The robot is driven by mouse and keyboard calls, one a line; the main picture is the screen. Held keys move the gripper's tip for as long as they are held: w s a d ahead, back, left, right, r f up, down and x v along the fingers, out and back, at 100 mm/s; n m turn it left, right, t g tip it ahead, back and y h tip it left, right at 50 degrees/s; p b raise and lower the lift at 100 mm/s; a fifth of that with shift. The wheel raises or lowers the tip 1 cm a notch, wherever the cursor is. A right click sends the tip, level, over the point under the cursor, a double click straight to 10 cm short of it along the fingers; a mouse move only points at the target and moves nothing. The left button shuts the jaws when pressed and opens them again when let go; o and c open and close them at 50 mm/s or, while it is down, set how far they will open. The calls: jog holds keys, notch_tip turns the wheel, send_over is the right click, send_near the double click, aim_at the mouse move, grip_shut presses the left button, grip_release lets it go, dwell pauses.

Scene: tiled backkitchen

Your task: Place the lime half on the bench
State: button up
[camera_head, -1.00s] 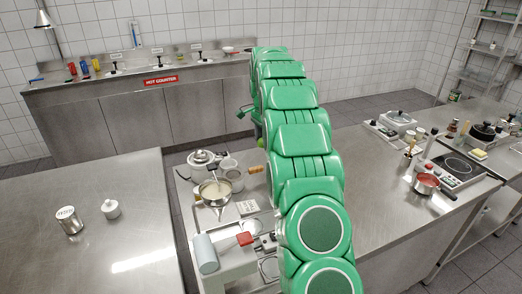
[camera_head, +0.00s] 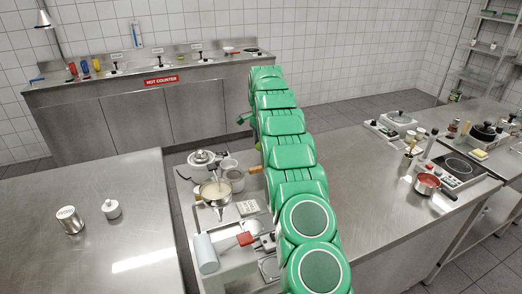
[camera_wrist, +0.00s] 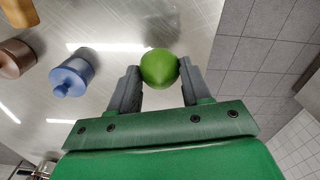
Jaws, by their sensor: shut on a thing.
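The lime half (camera_wrist: 159,68) is a rounded green piece in the wrist view. It sits between the fingertips of my gripper (camera_wrist: 160,82), which is shut on it. A bare steel surface (camera_wrist: 205,20) shows beyond the lime; the gap to it is hard to judge. In the head view my green arm reaches away over the middle steel bench (camera_head: 365,185) and hides most of the gripper and the lime. Another steel bench (camera_head: 145,205) stands at the left.
In the wrist view a blue container (camera_wrist: 72,75) and a brown one (camera_wrist: 14,58) stand left of my gripper. Tiled floor (camera_wrist: 262,70) lies right of the steel edge. In the head view a pan (camera_head: 214,192) and pots crowd the bench left of my arm.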

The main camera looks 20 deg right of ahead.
jog(key=shift+w+d+f, duration=0.1)
jog(key=shift+w+f, duration=0.2)
jog(key=shift+f, duration=0.1)
jog(key=shift+w+f, duration=0.25)
jog(key=shift+f, duration=0.05)
jog(key=shift+f, duration=1.5)
jog(key=o, duration=1)
jog(key=shift+f, duration=0.15)
jog(key=shift+o, duration=0.2)
jog(key=shift+d+r, duration=0.1)
jog(key=shift+r, duration=3.8)
